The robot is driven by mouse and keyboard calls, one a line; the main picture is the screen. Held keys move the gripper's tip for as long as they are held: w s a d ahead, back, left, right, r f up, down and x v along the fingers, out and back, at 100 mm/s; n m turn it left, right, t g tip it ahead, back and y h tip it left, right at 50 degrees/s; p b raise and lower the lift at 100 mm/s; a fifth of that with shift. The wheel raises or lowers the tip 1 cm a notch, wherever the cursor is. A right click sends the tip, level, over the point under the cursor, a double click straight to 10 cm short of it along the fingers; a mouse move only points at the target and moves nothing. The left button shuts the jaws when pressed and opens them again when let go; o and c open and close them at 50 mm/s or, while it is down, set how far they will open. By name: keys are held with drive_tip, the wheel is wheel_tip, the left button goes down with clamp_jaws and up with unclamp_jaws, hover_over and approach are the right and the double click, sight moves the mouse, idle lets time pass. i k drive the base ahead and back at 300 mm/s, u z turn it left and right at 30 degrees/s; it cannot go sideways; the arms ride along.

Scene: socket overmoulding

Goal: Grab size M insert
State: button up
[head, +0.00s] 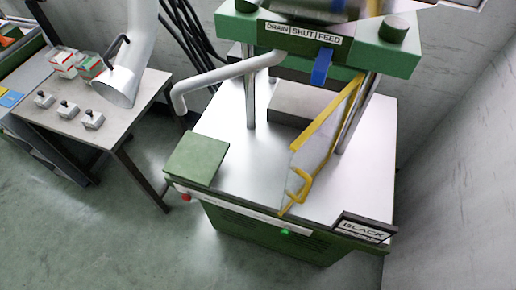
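Three small metal inserts with dark tops stand in a slanting row on the grey side table (125,125) at the left. They are the left insert (45,99), the middle insert (67,109) and the right insert (92,120). They look alike at this distance, and no size marking is readable, so I cannot tell which is size M. My gripper is not in view.
A white hood (113,88) with a black handle hangs over the table's back. Small red, white and green boxes (63,64) stand behind the inserts. The green press (290,235) with a yellow-framed guard (325,130) stands right. Floor (110,225) is clear in front.

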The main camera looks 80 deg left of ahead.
sight(69, 111)
drive_tip(key=u, duration=2.6)
drive_tip(key=i, duration=0.55)
drive_tip(key=u, duration=2.4)
drive_tip(key=i, duration=1.05)
drive_tip(key=u, duration=0.65)
drive_tip(key=i, duration=1.3)
drive_tip(key=z, duration=0.35)
